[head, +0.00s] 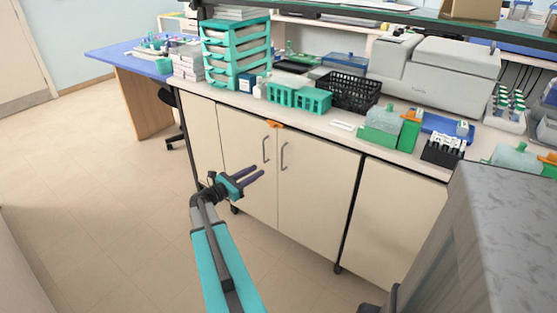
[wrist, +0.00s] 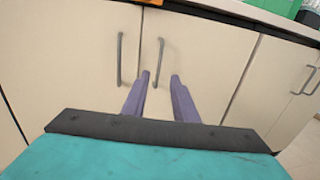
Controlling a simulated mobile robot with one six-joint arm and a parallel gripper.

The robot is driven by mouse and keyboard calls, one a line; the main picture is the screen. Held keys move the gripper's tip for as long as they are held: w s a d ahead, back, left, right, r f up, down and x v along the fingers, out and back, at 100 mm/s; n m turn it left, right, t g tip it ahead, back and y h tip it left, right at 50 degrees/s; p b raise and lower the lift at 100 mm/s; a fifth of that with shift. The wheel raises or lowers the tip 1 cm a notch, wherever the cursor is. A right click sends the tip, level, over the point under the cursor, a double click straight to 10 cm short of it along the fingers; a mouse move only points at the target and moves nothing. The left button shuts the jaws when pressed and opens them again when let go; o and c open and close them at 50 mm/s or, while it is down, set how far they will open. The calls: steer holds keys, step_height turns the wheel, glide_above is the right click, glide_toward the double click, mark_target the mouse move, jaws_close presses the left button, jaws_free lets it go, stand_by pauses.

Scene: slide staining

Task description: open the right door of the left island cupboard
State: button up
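The cupboard under the bench has two cream doors that meet in the middle, both shut. The right door (head: 316,190) has a grey vertical bar handle (head: 284,155) near its left edge; in the wrist view that handle (wrist: 158,62) shows just beyond my fingertips, between their lines. The left door (head: 248,165) has a matching handle (head: 266,148), which shows left of my fingers in the wrist view (wrist: 119,58). My gripper (head: 259,174) is open, its two purple fingers apart and empty, pointing at the doors. It appears short of the handle, not touching it.
An orange clip-like piece (head: 274,124) sits at the bench edge above the doors. The benchtop (head: 345,131) carries teal racks, a black basket (head: 354,91) and an instrument. A grey speckled block (head: 500,230) fills the lower right. The floor (head: 110,200) left of my arm is clear.

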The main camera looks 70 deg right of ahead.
steer(key=p+x, duration=0.1)
steer(key=x, duration=1.2)
steer(key=shift+s+d, duration=0.25)
steer(key=shift+d, duration=0.05)
jaws_close()
stand_by(1.2)
